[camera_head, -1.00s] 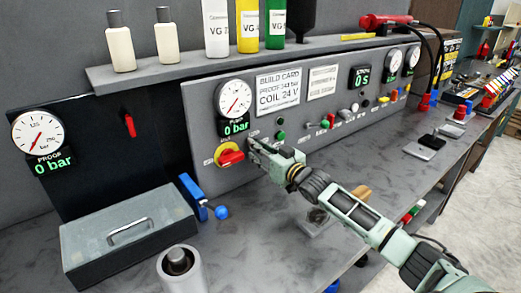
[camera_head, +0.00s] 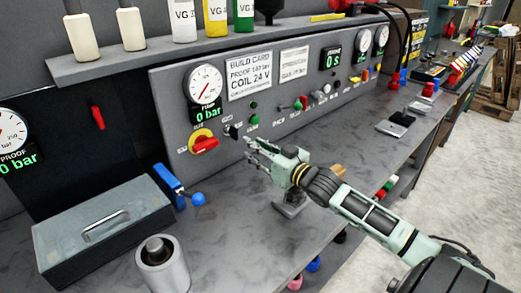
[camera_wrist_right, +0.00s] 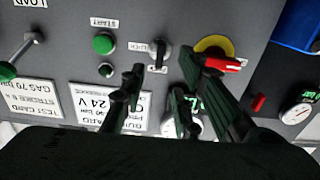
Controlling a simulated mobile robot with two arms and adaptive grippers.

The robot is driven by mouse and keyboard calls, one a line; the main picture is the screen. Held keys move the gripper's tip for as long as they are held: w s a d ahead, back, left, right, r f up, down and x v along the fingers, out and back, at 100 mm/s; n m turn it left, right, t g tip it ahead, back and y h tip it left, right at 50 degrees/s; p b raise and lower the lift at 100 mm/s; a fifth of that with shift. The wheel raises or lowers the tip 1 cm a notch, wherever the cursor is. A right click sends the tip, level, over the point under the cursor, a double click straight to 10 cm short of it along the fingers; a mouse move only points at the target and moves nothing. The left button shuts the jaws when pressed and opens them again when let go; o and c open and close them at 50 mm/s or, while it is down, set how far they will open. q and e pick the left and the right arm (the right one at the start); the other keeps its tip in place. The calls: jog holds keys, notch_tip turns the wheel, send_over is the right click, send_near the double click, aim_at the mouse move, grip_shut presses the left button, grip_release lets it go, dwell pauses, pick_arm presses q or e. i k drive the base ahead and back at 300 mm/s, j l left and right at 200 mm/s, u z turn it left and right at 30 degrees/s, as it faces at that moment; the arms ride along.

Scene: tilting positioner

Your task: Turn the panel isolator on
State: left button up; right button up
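The panel isolator (camera_head: 204,145) is a red rotary handle on a yellow disc at the lower left of the grey panel. Its handle lies roughly sideways. It also shows in the right wrist view (camera_wrist_right: 221,63), at upper right, partly behind a finger. My right gripper (camera_head: 250,150) is open and empty, in front of the panel and to the right of the isolator, apart from it. In the right wrist view its two fingers (camera_wrist_right: 160,73) stand apart, with a black selector switch (camera_wrist_right: 159,53) showing between them. My left gripper is not in view.
A pressure gauge reading 0 bar (camera_head: 204,84) sits above the isolator. A green button (camera_head: 253,106) is beside it. A blue-handled lever (camera_head: 171,185), a grey metal box (camera_head: 65,233) and a grey cylinder (camera_head: 163,270) stand on the bench. The bench right of my arm is partly clear.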

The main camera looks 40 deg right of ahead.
aim_at(203, 143)
jog(key=k+l, duration=0.1)
jog(key=k, duration=0.9)
